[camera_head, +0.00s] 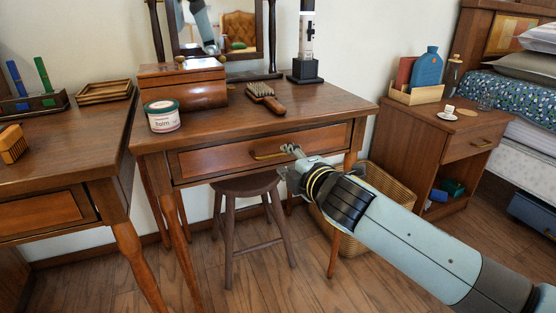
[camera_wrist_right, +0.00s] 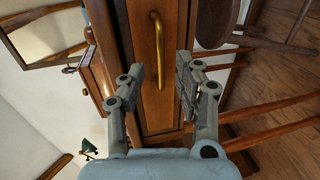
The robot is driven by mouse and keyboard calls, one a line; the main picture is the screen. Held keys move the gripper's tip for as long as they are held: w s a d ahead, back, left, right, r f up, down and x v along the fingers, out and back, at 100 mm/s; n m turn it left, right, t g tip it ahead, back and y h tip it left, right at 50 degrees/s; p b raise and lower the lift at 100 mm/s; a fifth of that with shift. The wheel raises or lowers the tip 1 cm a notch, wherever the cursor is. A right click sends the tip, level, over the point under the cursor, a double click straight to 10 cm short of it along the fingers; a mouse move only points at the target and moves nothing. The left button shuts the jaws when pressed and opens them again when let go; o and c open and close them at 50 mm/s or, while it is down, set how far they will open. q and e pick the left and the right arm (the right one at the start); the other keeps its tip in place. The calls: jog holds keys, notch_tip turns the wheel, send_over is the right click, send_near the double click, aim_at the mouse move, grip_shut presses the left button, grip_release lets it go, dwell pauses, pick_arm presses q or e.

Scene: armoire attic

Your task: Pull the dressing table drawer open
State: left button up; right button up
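The dressing table (camera_head: 215,98) stands in the middle of the head view. Its wide drawer (camera_head: 220,157) looks flush with the frame, with a curved brass handle (camera_head: 268,155) at its middle. My right gripper (camera_head: 289,158) is just in front of the drawer, close to the handle's right end. In the right wrist view, the handle (camera_wrist_right: 156,42) lies ahead between the two fingers of the open right gripper (camera_wrist_right: 160,70). The fingers stand apart with nothing between their pads. I cannot tell how far short of the handle they are. My left gripper is not in view.
A balm tin (camera_head: 162,116), a wooden box (camera_head: 183,86) and a brush (camera_head: 265,97) are on the tabletop. A stool (camera_head: 245,186) stands under the drawer. A wicker basket (camera_head: 395,190) is to the right, before the nightstand (camera_head: 415,132). Another desk (camera_head: 60,140) is at left.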

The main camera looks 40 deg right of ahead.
aim_at(281, 155)
jog(key=b+x, duration=0.1)
jog(key=x, duration=0.4)
jog(key=shift+w+d+f, duration=0.15)
jog(key=shift+w, duration=0.15)
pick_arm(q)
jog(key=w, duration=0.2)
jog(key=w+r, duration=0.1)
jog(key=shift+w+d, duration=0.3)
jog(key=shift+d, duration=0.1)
pick_arm(e)
grip_shut()
